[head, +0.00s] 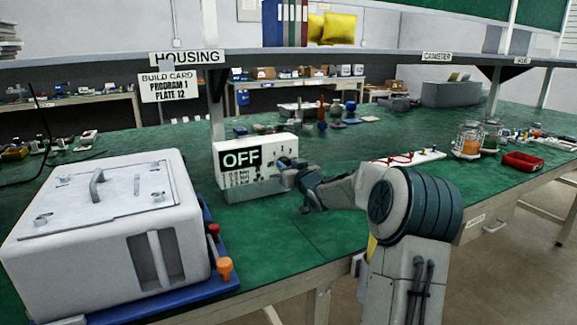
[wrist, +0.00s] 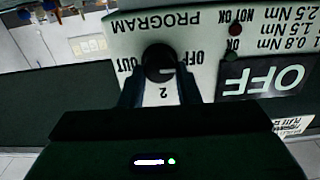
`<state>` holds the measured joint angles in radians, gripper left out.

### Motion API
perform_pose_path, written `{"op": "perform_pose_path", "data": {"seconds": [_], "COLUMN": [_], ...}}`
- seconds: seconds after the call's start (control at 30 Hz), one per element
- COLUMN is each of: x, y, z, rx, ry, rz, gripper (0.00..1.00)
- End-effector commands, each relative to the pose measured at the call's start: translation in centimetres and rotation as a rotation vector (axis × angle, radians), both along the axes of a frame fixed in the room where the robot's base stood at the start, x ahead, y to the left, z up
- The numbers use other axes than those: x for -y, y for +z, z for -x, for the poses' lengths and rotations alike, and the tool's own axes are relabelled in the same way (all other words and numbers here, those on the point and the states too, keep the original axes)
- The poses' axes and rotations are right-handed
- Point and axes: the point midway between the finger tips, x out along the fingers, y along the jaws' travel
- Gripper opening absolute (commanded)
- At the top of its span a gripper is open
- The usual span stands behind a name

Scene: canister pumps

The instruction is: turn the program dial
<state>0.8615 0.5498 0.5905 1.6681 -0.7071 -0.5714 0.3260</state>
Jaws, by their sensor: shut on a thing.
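The program dial (wrist: 158,60) is a round black knob on a white panel, seen upside down in the wrist view. The labels OFF, OUT and 2 show around it, with PROGRAM beyond it. A short pale mark on the knob lies toward the right of the picture; its exact setting is hard to tell. My gripper (wrist: 160,78) is shut on the dial, one finger on each side. In the head view my gripper (head: 285,172) is at the right part of the white control box (head: 225,180), hiding the dial. The box's display (head: 240,158) reads OFF.
A build card (head: 169,86) reads PROGRAM 1, PLATE 12. A large white housing (head: 105,240) stands on a blue tray at the left front. Green bench top is clear in front of the box.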

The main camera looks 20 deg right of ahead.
Motion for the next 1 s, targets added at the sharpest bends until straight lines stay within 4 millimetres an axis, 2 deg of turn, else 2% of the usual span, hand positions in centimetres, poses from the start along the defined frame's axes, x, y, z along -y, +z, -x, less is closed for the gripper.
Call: {"op": "perform_pose_path", "data": {"seconds": [0.27, 0.7, 1.0], "x": [0.08, 0.24, 0.27], "y": [0.39, 0.23, 0.01], "z": [0.02, 0.01, 0.00], "rx": [-0.008, -0.020, -0.025], "ry": [-0.001, -0.001, -0.001], "rz": [-0.137, -0.504, -0.685], "gripper": [0.07, 0.07, 0.07]}}
